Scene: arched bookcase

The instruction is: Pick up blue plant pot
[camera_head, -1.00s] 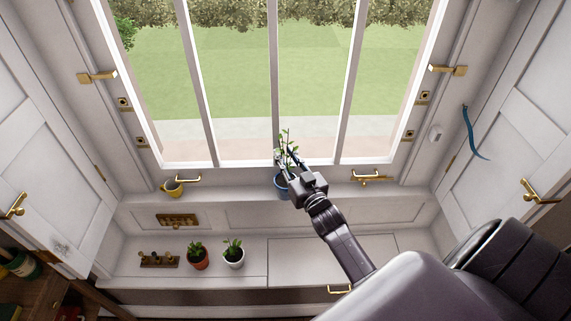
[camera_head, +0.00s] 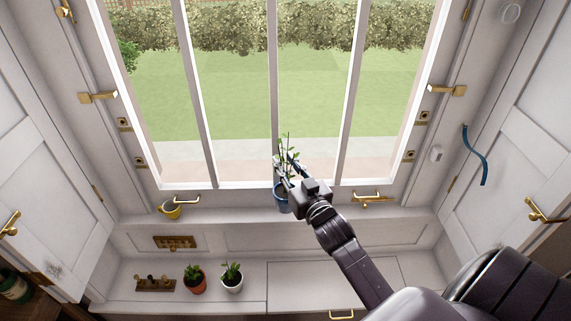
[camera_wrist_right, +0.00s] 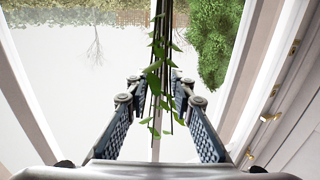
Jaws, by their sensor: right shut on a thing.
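The blue plant pot (camera_head: 282,203), with a thin leafy green plant, is in front of the window just above the sill. My right gripper (camera_head: 286,166) reaches it from the lower right and is shut on it around the plant, above the pot's body. In the right wrist view the green stem and leaves (camera_wrist_right: 158,72) stand between the two textured fingers (camera_wrist_right: 160,95). The pot itself is hidden in that view. My left gripper is not in view.
A yellow cup (camera_head: 170,210) stands on the sill at left. On the lower ledge are a terracotta plant pot (camera_head: 194,286), a white plant pot (camera_head: 232,286) and a dark holder with small pegs (camera_head: 155,286). A brass window handle (camera_head: 367,198) is right of my gripper. The lower ledge's right side is clear.

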